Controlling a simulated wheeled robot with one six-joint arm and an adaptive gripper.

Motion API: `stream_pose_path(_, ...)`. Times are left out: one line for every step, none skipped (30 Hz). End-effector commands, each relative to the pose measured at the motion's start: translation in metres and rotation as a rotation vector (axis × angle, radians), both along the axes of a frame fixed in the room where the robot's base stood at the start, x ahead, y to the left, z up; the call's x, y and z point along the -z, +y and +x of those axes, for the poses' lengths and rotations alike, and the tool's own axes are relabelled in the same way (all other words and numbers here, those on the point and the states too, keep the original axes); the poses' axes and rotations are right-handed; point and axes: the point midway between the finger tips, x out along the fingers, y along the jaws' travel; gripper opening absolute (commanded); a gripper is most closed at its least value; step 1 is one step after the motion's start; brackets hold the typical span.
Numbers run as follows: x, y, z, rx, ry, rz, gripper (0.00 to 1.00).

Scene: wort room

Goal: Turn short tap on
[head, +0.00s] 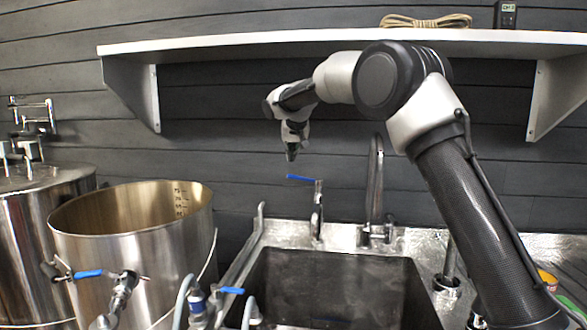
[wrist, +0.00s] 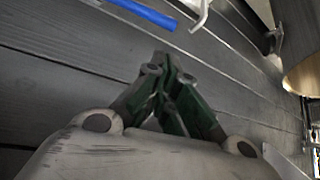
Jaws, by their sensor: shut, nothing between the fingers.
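The short tap (head: 317,212) stands at the back rim of the sink, with a blue lever (head: 301,178) on top that points left in the head view. The blue lever also shows at the top of the wrist view (wrist: 145,13). My gripper (head: 291,156) is just above the lever's left end in the head view, pointing down. Its fingers (wrist: 163,62) are shut together and empty, and look apart from the lever. How far the gripper is in front of or behind the lever is hard to tell.
A tall tap (head: 376,185) stands right of the short one, behind the sink basin (head: 330,285). Steel pots (head: 135,245) with blue-handled valves (head: 88,274) stand at left. A white shelf (head: 240,42) runs above my gripper, holding rope (head: 425,20). The dark plank wall is behind.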

Motion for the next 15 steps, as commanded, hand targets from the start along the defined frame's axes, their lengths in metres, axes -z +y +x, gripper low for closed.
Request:
stream_pose_path(-0.012,-0.005,0.005,0.008,-0.027,-0.022,0.0)
stream_pose_path(-0.016,-0.007,0.007,0.013,-0.037,-0.034,0.0)
stream_pose_path(-0.017,-0.009,0.009,0.021,-0.041,-0.041,0.0)
stream_pose_path(-0.015,-0.009,0.01,0.026,-0.04,-0.039,0.0)
stream_pose_path(-0.013,-0.009,0.012,0.031,-0.038,-0.035,0.0)
stream_pose_path(-0.01,-0.009,0.014,0.032,-0.038,-0.033,0.0)
stream_pose_path(-0.007,-0.009,0.017,0.032,-0.038,-0.033,0.0)
stream_pose_path(-0.004,-0.009,0.02,0.032,-0.038,-0.033,0.0)
stream_pose_path(0.002,-0.009,0.025,0.032,-0.037,-0.033,0.0)
stream_pose_path(0.006,-0.009,0.028,0.032,-0.037,-0.033,0.0)
stream_pose_path(0.011,-0.008,0.033,0.032,-0.036,-0.033,0.0)
stream_pose_path(0.017,-0.008,0.038,0.032,-0.036,-0.033,0.0)
stream_pose_path(0.022,-0.008,0.042,0.032,-0.036,-0.033,0.0)
stream_pose_path(0.025,-0.008,0.046,0.032,-0.037,-0.032,0.0)
stream_pose_path(0.031,-0.008,0.052,0.032,-0.036,-0.032,0.0)
